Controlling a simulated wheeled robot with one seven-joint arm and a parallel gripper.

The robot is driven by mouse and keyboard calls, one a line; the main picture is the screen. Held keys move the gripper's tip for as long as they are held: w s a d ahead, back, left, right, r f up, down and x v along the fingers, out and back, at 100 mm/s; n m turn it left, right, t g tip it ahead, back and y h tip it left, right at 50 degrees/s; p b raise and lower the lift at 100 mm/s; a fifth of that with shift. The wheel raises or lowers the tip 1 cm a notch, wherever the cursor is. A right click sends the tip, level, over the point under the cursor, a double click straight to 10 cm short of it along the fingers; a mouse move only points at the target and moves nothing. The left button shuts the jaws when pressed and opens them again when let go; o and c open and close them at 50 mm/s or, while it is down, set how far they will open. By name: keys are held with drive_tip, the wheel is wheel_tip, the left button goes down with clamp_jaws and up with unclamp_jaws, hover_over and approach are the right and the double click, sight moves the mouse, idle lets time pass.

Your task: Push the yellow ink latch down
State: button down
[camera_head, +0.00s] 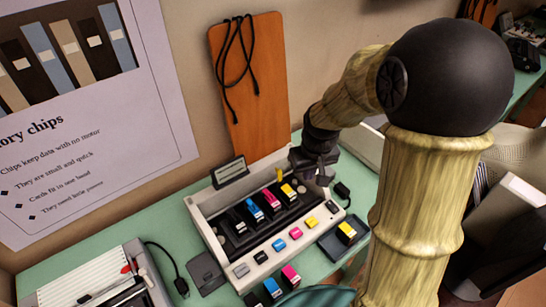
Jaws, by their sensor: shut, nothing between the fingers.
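An open light-grey printer (205,218) sits on the green table with a row of ink cartridges in its dark bay. The yellow cartridge (289,191) is at the right end of the row. A small yellow latch (280,175) stands upright just behind it. My gripper (322,180) is shut and empty, over the printer's right rear corner, to the right of the yellow latch. A gap shows between them in the picture; their depth is hard to judge. The fingertips are small and dark.
Blue (253,212) and magenta (271,201) cartridges sit left of the yellow one. Loose cartridges lie in front, including a yellow one (346,231) on a dark tray. An orange board (255,100) with a black cable leans on the wall behind. My arm covers the right side.

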sight(278, 174)
drive_tip(key=w+a+n+p, duration=0.1)
drive_tip(key=w+a+n, duration=0.1)
drive_tip(key=w+a, duration=0.2)
drive_tip(key=w+a+f+n+p, duration=0.1)
drive_tip(key=w+a, duration=0.2)
drive_tip(key=w, duration=0.6)
drive_tip(key=shift+w+a+n+g+y, duration=0.2)
drive_tip(key=shift+a+n+g+y, duration=0.2)
drive_tip(key=shift+f, duration=0.15)
wheel_tip(278, 174, down, 10)
drive_tip(key=w+p, duration=0.1)
drive_tip(key=p, duration=0.1)
drive_tip(key=shift+w+a+p, duration=0.2)
drive_tip(key=shift+a+p, duration=0.15)
drive_tip(key=shift+a, duration=0.05)
drive_tip(key=shift+a, duration=0.1)
